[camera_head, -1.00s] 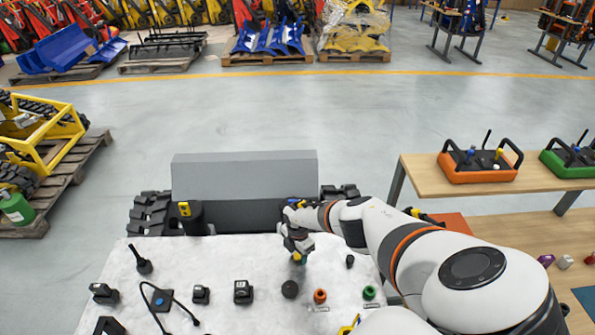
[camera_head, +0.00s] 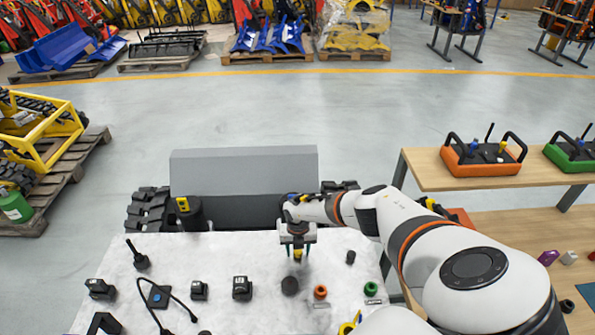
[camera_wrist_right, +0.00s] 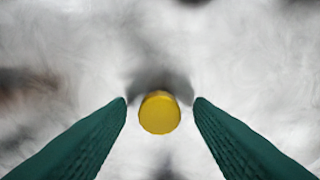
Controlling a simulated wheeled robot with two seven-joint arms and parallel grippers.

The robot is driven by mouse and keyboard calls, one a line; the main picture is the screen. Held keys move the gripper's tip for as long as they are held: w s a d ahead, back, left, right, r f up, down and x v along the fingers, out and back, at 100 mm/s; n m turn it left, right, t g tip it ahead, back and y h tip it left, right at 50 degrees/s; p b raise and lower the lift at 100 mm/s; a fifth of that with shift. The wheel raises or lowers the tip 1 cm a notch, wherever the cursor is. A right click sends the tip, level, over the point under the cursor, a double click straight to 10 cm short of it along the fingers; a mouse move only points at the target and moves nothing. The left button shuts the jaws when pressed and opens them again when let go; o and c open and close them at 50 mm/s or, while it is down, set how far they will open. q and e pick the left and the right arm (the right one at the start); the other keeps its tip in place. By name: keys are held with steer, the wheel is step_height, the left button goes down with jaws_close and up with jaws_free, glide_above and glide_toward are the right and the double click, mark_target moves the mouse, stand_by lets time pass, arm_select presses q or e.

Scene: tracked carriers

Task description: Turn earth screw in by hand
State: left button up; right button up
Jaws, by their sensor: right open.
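The yellow screw head (camera_head: 297,254) stands on the white work surface below my right gripper. In the right wrist view the round yellow head (camera_wrist_right: 159,113) lies between the two green fingers, a little beyond their tips, with a dark shadow around it. My right gripper (camera_head: 297,246) is open and points down at it; the fingers (camera_wrist_right: 160,103) show a gap on each side of the head. Whether the yellow piece is the earth screw, and how deep it sits, I cannot tell. My left gripper is not in view.
Beside the gripper on the white surface (camera_head: 225,262) are a black round knob (camera_head: 290,286), an orange ring (camera_head: 320,292), a green ring (camera_head: 371,289) and a small black part (camera_head: 350,257). Black connectors (camera_head: 242,288) stand at the left. A grey block (camera_head: 244,172) rises behind.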

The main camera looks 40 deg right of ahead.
steer(key=c, duration=0.8)
steer(key=m, duration=0.1)
steer(key=m+p, duration=0.2)
steer(key=m, duration=0.1)
steer(key=shift+r, duration=0.25)
steer(key=m+p, duration=0.1)
steer(key=m, duration=0.3)
steer(key=shift+f+p, duration=0.15)
steer(key=shift+p, duration=0.15)
steer(key=shift+f+m, duration=0.1)
steer(key=shift+m, duration=0.8)
steer(key=shift+m, duration=1.1)
steer(key=m, duration=0.7)
steer(key=shift+m, duration=0.3)
